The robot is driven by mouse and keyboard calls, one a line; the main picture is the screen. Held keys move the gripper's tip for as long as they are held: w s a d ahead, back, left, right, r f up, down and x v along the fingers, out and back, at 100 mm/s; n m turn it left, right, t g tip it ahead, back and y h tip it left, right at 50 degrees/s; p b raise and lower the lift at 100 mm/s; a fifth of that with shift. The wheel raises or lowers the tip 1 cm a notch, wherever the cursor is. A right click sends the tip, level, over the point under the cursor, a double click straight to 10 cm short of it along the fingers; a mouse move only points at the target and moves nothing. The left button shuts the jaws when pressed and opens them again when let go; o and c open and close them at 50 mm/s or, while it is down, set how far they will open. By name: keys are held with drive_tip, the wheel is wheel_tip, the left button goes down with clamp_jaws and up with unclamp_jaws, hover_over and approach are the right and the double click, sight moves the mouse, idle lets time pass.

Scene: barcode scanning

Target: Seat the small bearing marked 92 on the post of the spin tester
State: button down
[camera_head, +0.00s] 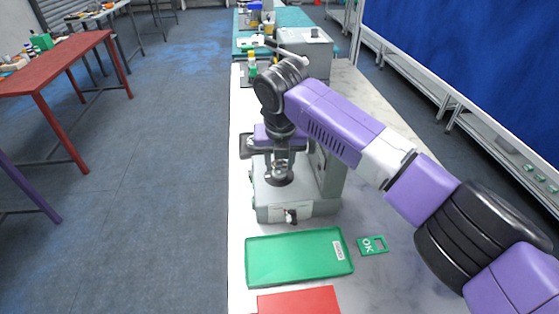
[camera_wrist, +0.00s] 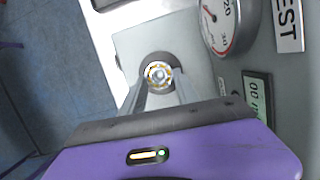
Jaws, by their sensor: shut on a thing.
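The spin tester (camera_head: 325,178) is a grey machine on the white bench, with a dark round seat (camera_head: 279,181) on its base. My gripper (camera_head: 281,168) points down over that seat. In the wrist view, my gripper (camera_wrist: 160,82) is shut on a small bearing (camera_wrist: 159,74), a metal ring with yellowish balls. The bearing is over the dark round seat, in line with its middle. Something light shows in the bearing's bore; I cannot tell whether the post is inside it. The bearing's mark is not readable, and the post is otherwise hidden.
The tester's dial gauge (camera_wrist: 228,22), a small display (camera_wrist: 257,98) and a TEST label (camera_wrist: 288,22) are close on the right in the wrist view. A green tray (camera_head: 299,259), a green OK card (camera_head: 372,245) and a red tray (camera_head: 299,302) lie in front of the tester.

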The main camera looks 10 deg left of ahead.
drive_tip(key=shift+f, duration=0.7)
idle(0.6)
drive_tip(key=c, duration=0.5)
unclamp_jaws()
drive_tip(key=shift+r, duration=0.1)
wheel_tip(320, 180, up, 7)
drive_tip(key=p, duration=0.6)
drive_tip(key=shift+r, duration=0.2)
drive_tip(key=shift+f, duration=0.1)
